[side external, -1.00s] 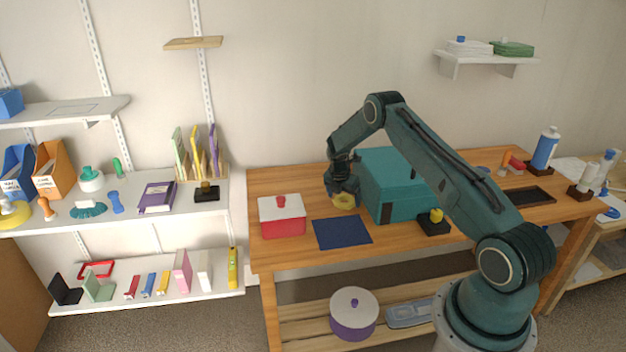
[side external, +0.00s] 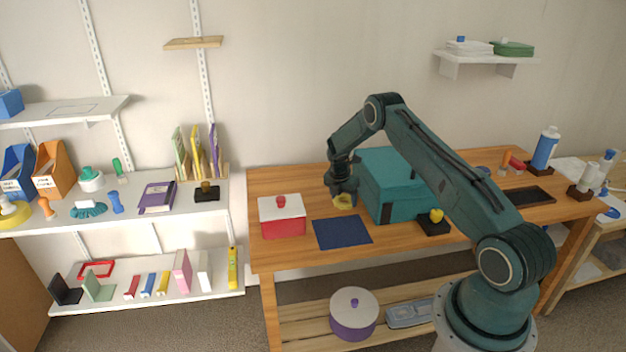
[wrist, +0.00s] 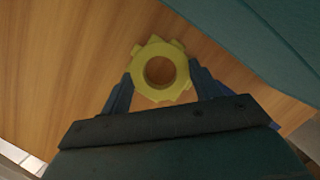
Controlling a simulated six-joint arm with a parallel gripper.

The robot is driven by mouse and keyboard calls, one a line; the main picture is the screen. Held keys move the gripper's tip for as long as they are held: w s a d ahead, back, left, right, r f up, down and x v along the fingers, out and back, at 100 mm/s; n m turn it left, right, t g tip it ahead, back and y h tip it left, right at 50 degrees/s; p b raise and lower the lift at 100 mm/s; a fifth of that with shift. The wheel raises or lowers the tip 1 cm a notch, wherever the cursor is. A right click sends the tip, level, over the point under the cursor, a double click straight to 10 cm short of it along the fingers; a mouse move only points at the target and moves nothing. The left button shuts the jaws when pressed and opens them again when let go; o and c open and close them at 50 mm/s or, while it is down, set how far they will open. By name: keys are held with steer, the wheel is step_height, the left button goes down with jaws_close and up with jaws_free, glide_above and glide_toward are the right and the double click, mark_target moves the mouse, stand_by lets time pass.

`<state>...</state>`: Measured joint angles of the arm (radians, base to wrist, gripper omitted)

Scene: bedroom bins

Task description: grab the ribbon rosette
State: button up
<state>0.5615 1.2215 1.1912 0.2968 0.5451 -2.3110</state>
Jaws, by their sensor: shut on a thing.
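The ribbon rosette (wrist: 142,81) is a yellow ring with a notched outer edge and a round hole in the middle. In the wrist view it sits between the two fingers of my gripper (wrist: 160,84), which is shut on it from both sides. In the side view the yellow rosette (side external: 343,202) shows at the tips of my gripper (side external: 342,195), at or just above the wooden table, left of the teal box. I cannot tell whether it touches the tabletop.
The teal box (side external: 385,190) stands close on the right of my gripper. A dark blue mat (side external: 342,232) lies in front, and a red box with a white lid (side external: 283,222) stands to the left. A black stand with a yellow piece (side external: 433,227) is at the right.

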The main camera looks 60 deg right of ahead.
steer(key=shift+r, duration=0.1)
step_height(320, 180, up, 20)
stand_by(0.8)
steer(key=shift+w+a, duration=0.1)
stand_by(0.4)
